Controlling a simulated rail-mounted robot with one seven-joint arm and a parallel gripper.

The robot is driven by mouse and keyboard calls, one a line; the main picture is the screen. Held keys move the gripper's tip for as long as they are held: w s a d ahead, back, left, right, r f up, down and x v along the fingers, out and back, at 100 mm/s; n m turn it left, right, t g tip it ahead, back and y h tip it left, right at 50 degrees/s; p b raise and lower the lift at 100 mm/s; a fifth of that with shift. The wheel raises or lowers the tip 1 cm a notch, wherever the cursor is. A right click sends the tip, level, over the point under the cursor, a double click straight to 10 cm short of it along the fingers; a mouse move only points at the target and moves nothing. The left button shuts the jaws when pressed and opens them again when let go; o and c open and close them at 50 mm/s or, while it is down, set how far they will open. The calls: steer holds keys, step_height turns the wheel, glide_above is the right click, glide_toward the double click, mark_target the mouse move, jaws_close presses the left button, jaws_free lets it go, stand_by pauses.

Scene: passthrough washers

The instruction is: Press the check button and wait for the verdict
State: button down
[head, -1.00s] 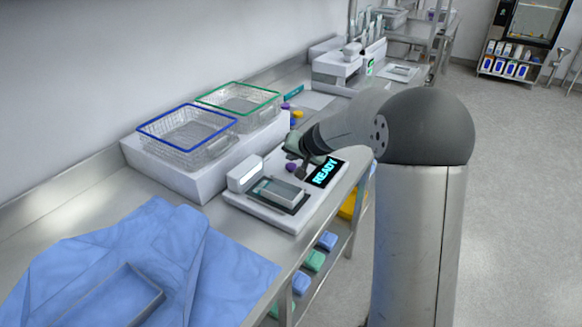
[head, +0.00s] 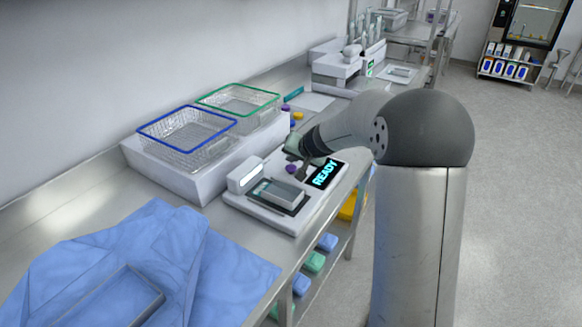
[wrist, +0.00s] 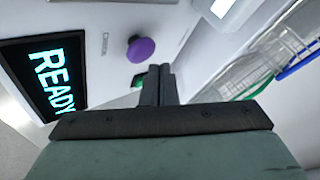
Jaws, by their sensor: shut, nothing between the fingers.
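The check device (head: 262,208) is a white unit on the steel bench, with a black screen (head: 324,173) reading READY in cyan. A purple round button (head: 291,169) stands on its top, left of the screen; it also shows in the wrist view (wrist: 141,49). A grey metal tray (head: 284,192) sits on the device's dark plate. My gripper (wrist: 160,70) is shut and empty, its fingertips close to the purple button but apart from it in the wrist view. In the head view my gripper (head: 292,152) is just behind the button, its fingers hard to make out.
Two wire baskets, blue-rimmed (head: 152,128) and green-rimmed (head: 212,99), stand on a white block left of the device. A blue cloth (head: 100,255) covers the near bench. Another white machine (head: 335,68) stands farther back. Coloured packs (head: 314,261) sit on the lower shelf.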

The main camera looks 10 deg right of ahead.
mark_target(293, 169)
steer(key=shift+f, duration=0.15)
stand_by(0.6)
steer(key=shift+f+b, duration=0.3)
steer(key=shift+b, duration=0.45)
steer(key=shift+f+b, duration=0.55)
steer(key=shift+b, duration=0.1)
stand_by(0.4)
steer(key=shift+r, duration=0.15)
stand_by(0.3)
steer(key=shift+r+p, duration=0.55)
steer(key=shift+r, duration=0.25)
steer(key=shift+r+p, duration=1.75)
steer(key=shift+r, duration=0.85)
